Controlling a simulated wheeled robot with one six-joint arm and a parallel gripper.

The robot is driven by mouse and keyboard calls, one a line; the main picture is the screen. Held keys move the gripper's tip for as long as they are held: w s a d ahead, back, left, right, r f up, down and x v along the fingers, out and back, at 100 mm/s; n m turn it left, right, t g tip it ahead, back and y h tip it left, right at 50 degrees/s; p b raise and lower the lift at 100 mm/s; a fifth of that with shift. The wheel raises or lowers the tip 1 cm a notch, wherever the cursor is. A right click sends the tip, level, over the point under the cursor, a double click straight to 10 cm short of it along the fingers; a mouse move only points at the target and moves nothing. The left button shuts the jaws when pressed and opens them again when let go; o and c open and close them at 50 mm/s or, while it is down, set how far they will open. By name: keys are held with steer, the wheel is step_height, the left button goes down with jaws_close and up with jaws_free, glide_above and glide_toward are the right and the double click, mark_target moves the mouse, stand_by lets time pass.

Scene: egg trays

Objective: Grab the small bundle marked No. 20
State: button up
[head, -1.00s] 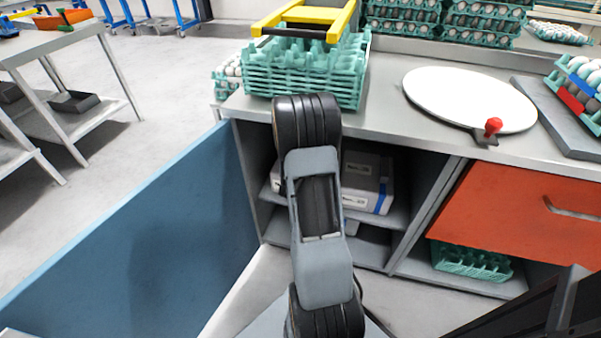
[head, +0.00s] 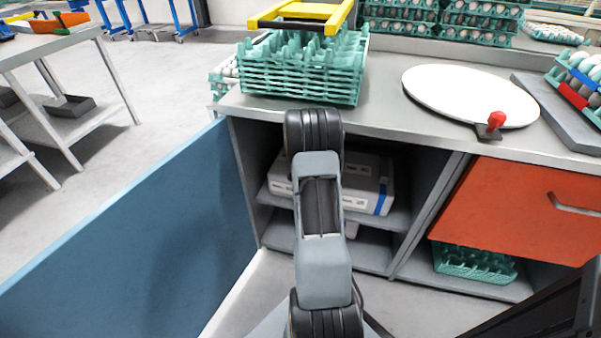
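No bundle with a readable No. 20 shows in the head view. Grey-white bundles or boxes with small labels and a blue stripe (head: 382,197) lie on the upper shelf of the open cabinet (head: 400,218). My arm stands in front of the cabinet and hides part of them. The label text is too small to read. My gripper is not visible; only my arm's links show.
A blue cabinet door (head: 130,235) stands open at left. A stack of green egg trays (head: 300,78) and a white round disc (head: 468,95) with a red knob (head: 496,119) are on the counter. An orange drawer front (head: 515,205) is at right.

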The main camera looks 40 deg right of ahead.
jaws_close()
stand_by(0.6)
